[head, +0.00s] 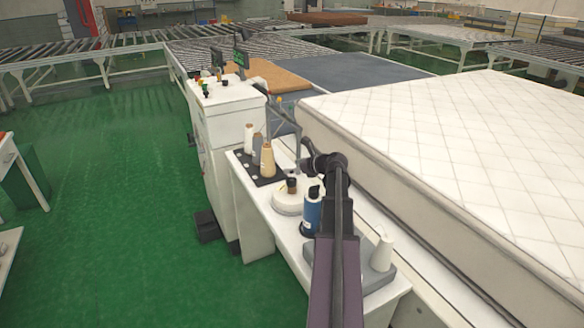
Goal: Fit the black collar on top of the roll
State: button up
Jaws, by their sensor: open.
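A low white round roll (287,203) lies flat on the white side table. A small brown and black piece (291,186) stands at its middle; its dark upper part may be the black collar, but it is too small to be sure. A blue cylinder (311,214) with a black top stands just right of the roll, partly hidden by my arm. My gripper (306,166) is open at the far end of my dark arm, beyond and above the roll in the picture. Its fingers are small and hard to make out, and I see nothing held in it.
A white cone (383,254) stands on a grey tray (372,279) at the near end. A tan cone (267,161) and a white spool (249,139) stand on a black mat farther back. A white machine cabinet (222,120) stands left; a large mattress (440,140) lies right.

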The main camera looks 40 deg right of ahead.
jog(key=shift+r+p, duration=1.45)
jog(key=shift+r, duration=0.3)
jog(key=w+a+f+n+g+y, duration=0.1)
jog(key=a+f+n+g, duration=0.3)
jog(key=a+n, duration=0.75)
jog(key=w+a+f+n+g+y, duration=0.1)
jog(key=w+a+f+n+g, duration=0.2)
jog(key=a, duration=1.5)
jog(key=s+a+f+n+g+h, duration=0.2)
jog(key=s+a+n+g, duration=0.1)
jog(key=s+a+n, duration=0.4)
jog(key=s+a+f+n+g+h, duration=0.2)
jog(key=s+a+n, duration=0.5)
jog(key=a+n, duration=0.5)
jog(key=shift+a+f+g+h, duration=0.35)
jog(key=shift+a+g, duration=0.35)
jog(key=shift+a, duration=1.05)
